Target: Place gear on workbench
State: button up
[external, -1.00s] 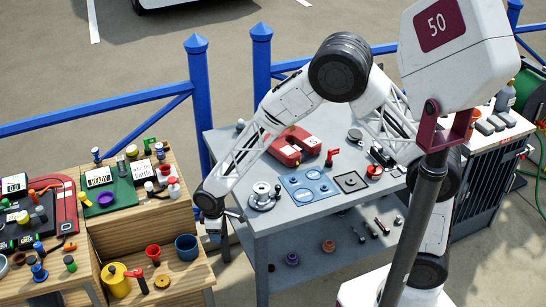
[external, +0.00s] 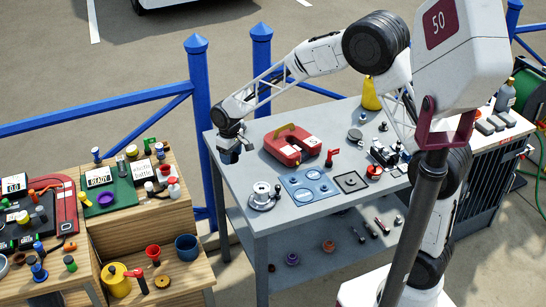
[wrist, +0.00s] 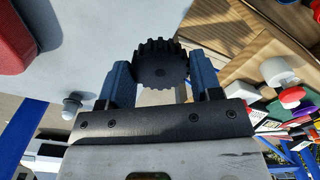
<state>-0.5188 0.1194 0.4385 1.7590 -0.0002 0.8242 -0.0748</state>
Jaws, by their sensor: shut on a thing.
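My gripper (external: 232,152) is at the left end of the grey workbench (external: 245,205), near its back left corner. In the wrist view my gripper (wrist: 163,78) is shut on a black toothed gear (wrist: 160,62), held between two blue-grey fingers. The gear is off the surface and overlaps the workbench edge in that view; the workbench (wrist: 105,45) lies to its upper left. The gear is too small to make out in the external view. I cannot tell its exact height above the bench.
A metal spool (external: 262,194) and a blue plate (external: 308,186) are nearer the front. A wooden stand (external: 180,270) is at the left. Bare bench lies between gripper and spool.

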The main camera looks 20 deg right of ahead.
jog(key=w+d+r+m, duration=0.3)
jog(key=w+d+r, duration=0.2)
jog(key=d+r, duration=0.4)
jog(key=w+d+r+m, duration=0.3)
jog(key=w+d+r, duration=0.35)
jog(key=d, duration=0.45)
jog(key=shift+m, duration=0.4)
jog(key=s+d+f, duration=0.4)
jog(key=d+f, duration=0.2)
jog(key=d, duration=0.3)
jog(key=s+d+f, duration=0.3)
jog(key=d+f, duration=0.3)
jog(key=d, duration=0.4)
jog(key=s+d+f, duration=0.4)
jog(key=d+f, duration=0.2)
jog(key=d, duration=0.3)
jog(key=shift+s+d, duration=0.15)
jog(key=shift+s, duration=0.15)
send_over(331, 124)
jog(key=shift+s+f, duration=0.15)
jog(key=shift+f, duration=0.6)
jog(key=shift+f, duration=1.75)
